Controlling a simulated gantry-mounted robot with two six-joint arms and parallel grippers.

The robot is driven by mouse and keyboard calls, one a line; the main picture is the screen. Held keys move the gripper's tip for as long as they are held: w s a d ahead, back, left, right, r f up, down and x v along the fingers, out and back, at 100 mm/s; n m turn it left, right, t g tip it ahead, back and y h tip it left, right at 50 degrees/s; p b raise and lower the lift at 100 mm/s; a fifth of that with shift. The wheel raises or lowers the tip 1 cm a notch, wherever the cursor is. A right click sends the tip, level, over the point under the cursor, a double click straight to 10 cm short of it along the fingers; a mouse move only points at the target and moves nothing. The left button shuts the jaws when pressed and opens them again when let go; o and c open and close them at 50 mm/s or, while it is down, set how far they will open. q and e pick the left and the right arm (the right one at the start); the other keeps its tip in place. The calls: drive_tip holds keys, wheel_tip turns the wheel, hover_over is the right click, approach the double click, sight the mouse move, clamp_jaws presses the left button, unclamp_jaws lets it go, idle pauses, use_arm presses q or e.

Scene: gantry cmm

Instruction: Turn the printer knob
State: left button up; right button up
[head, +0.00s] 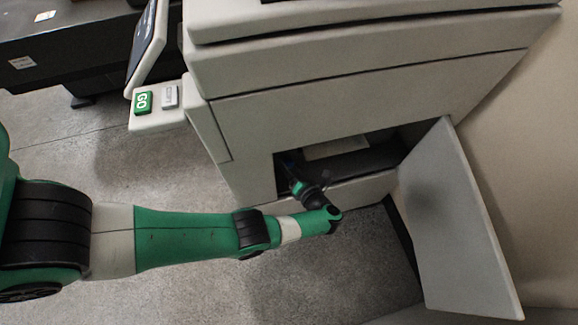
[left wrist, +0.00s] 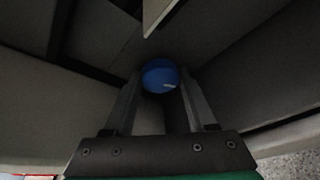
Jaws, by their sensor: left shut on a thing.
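The printer (head: 350,110) is a large pale grey machine in the head view, with its lower compartment (head: 350,160) open. The knob (left wrist: 160,76) is a round blue piece with a small white mark, seen in the left wrist view inside the dark compartment. My left gripper (left wrist: 160,84) is shut on the knob, one finger at each side. In the head view my left gripper (head: 290,165) reaches into the compartment opening and is partly in shadow, and the knob is mostly hidden there. My right gripper is not in view.
The printer's door (head: 450,220) stands swung open to the right of the compartment. A side panel holds a green GO button (head: 142,102) and a grey button (head: 170,96) beneath a tilted screen (head: 148,40). The grey floor (head: 190,180) is clear.

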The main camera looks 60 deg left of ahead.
use_arm(q)
drive_tip(key=o, duration=1.4)
drive_tip(key=shift+c, duration=0.2)
drive_tip(key=v, duration=1.1)
drive_tip(key=shift+d, duration=0.35)
drive_tip(key=shift+r, duration=0.1)
drive_tip(key=shift+c, duration=0.3)
